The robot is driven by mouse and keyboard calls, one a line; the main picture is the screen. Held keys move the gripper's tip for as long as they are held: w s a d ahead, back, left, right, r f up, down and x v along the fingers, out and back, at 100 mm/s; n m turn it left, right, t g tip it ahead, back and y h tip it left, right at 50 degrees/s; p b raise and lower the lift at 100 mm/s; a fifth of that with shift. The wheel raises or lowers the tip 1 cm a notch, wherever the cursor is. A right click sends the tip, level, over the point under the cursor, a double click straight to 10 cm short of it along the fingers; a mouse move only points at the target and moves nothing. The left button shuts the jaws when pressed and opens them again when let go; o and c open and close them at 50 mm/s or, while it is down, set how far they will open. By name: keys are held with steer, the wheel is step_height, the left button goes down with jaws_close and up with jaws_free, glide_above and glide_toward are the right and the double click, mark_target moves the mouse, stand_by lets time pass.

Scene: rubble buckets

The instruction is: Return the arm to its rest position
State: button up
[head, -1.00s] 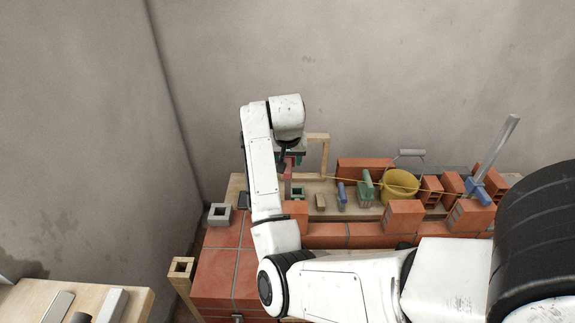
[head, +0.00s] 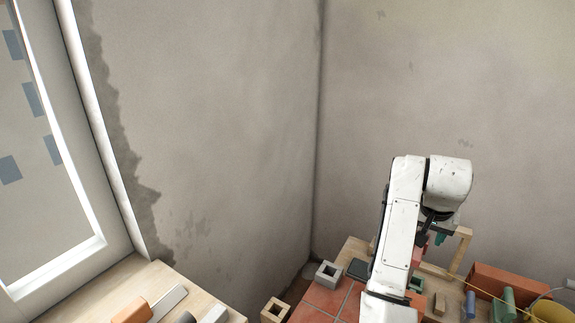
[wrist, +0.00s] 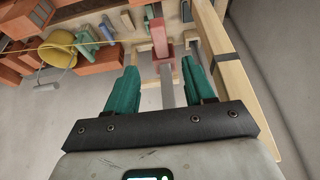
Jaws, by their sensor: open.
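My gripper (wrist: 161,92) shows in the wrist view with its two green fingers spread apart. No object is held between the fingers; a red and grey upright piece (wrist: 161,45) shows beyond the gap. My gripper there is mostly hidden behind the arm's last link, with only a bit of green showing.
A wooden frame (head: 461,249) stands close to my gripper. A grey hollow block (head: 328,274), a red brick (head: 497,283) and a yellow bucket (head: 551,311) are on the bench. A wooden table (head: 150,285) with tools is at lower left. The walls above are bare.

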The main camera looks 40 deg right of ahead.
steer(key=s+a+f+n, duration=0.4)
steer(key=a+f+n, duration=0.4)
steer(key=a+f, duration=0.65)
steer(key=s+a+f+n+y, duration=0.2)
steer(key=s+a+f, duration=0.1)
steer(key=s+a, duration=0.3)
steer(key=s+a+f+n+y, duration=0.1)
steer(key=s+a+f+n, duration=0.2)
steer(key=s+a, duration=0.3)
steer(key=a+f, duration=0.1)
steer(key=a, duration=0.4)
steer(key=shift+g+y, duration=0.3)
steer(key=shift+y, duration=0.1)
steer(key=shift+c, duration=0.2)
